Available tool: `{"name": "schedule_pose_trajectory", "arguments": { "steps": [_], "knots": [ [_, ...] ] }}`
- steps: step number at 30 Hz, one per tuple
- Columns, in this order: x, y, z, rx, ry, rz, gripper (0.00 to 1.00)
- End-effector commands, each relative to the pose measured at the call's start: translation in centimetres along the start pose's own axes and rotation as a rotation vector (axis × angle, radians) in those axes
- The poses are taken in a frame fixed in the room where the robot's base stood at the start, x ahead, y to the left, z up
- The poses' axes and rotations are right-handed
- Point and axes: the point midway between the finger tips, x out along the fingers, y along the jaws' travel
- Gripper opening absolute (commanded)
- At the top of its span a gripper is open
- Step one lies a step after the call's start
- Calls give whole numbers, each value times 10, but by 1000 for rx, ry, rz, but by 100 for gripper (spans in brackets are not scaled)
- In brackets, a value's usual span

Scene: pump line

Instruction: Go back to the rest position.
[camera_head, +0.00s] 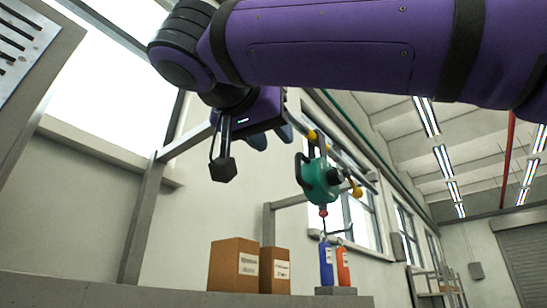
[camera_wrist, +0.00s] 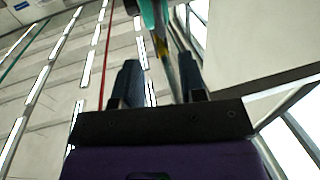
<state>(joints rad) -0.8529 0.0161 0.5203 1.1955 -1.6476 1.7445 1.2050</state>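My gripper (camera_head: 271,138) hangs below my purple arm in the upper middle of the head view. In the wrist view its two dark fingers (camera_wrist: 160,66) stand apart, with only background between them. It is open and holds nothing. The task names no other object.
A teal hanging tool (camera_head: 318,180) with a red tip is right of my gripper; part of it shows in the wrist view (camera_wrist: 149,12). Below are two cardboard boxes (camera_head: 233,266), a blue bottle (camera_head: 326,264) and an orange bottle (camera_head: 343,267). A grey post (camera_head: 142,222) stands left.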

Motion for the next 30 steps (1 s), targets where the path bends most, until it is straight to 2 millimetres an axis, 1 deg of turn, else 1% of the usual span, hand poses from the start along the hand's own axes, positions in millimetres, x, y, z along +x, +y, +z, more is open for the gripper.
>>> {"name": "schedule_pose_trajectory", "arguments": {
  "steps": [12,14,17,20,21,23,24,26,27,29,30],
  "knots": [
    [2,1,1,-7,-2,1,38],
    [7,3,6,-33,-10,4,38],
    [26,14,24,-134,-52,9,38],
    [58,37,61,-293,-143,14,38],
    [72,50,80,-360,-193,14,38],
    [90,70,109,-444,-273,10,38],
    [101,85,128,-492,-328,4,38],
    [115,108,157,-550,-413,-6,38],
    [123,124,177,-579,-470,-15,38],
    [132,148,206,-612,-555,-34,38],
    [136,165,226,-626,-612,-48,38]
  ]
}}
